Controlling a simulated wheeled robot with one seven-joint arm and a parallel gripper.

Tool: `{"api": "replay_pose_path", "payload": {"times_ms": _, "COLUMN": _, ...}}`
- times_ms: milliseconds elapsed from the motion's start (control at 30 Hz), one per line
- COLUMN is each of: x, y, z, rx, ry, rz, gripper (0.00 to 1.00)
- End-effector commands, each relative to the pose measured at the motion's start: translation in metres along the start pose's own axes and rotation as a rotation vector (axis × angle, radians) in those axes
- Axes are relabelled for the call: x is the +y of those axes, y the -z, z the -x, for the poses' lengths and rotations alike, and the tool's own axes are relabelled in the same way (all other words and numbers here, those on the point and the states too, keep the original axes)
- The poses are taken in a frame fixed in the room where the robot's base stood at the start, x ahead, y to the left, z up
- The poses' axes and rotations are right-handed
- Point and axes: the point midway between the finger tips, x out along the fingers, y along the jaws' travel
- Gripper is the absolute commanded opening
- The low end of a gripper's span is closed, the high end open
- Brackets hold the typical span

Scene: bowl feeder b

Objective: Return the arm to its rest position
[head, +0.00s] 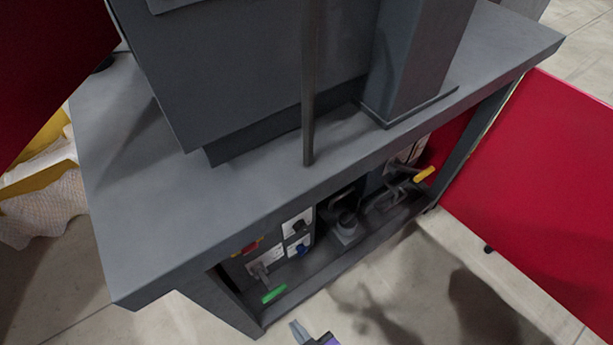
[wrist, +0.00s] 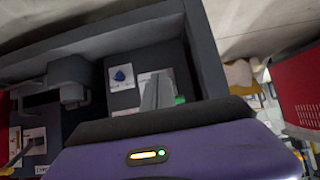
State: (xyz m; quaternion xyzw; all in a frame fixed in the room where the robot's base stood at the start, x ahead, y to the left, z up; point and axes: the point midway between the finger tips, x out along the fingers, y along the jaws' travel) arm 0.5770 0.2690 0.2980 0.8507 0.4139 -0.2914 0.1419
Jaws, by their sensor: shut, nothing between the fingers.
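My gripper (head: 300,330) shows at the bottom edge of the head view, in front of the open cabinet of the grey machine (head: 190,215). Only its grey fingertip end and a bit of purple body are in the picture. In the wrist view the fingers (wrist: 158,92) look closed together and hold nothing. They stand in front of the cabinet's control panel (wrist: 122,97).
Inside the cabinet are a blue knob (head: 301,249), a black knob (head: 298,226) and a yellow-handled lever (head: 424,174). A red open door (head: 540,180) stands at the right. The floor (head: 390,300) before the cabinet is clear.

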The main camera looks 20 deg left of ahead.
Motion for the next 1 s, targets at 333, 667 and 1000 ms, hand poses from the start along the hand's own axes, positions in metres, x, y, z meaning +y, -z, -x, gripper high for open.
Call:
{"api": "replay_pose_path", "payload": {"times_ms": 333, "x": 0.010, "y": 0.014, "z": 0.001, "rx": 0.041, "ry": -0.036, "rz": -0.063, "gripper": 0.00}}
{"api": "replay_pose_path", "payload": {"times_ms": 667, "x": 0.066, "y": 0.073, "z": 0.091, "rx": 0.281, "ry": -0.260, "rz": -0.199, "gripper": 0.00}}
{"api": "replay_pose_path", "payload": {"times_ms": 1000, "x": 0.101, "y": 0.091, "z": 0.268, "rx": 0.459, "ry": -0.542, "rz": -0.314, "gripper": 0.00}}
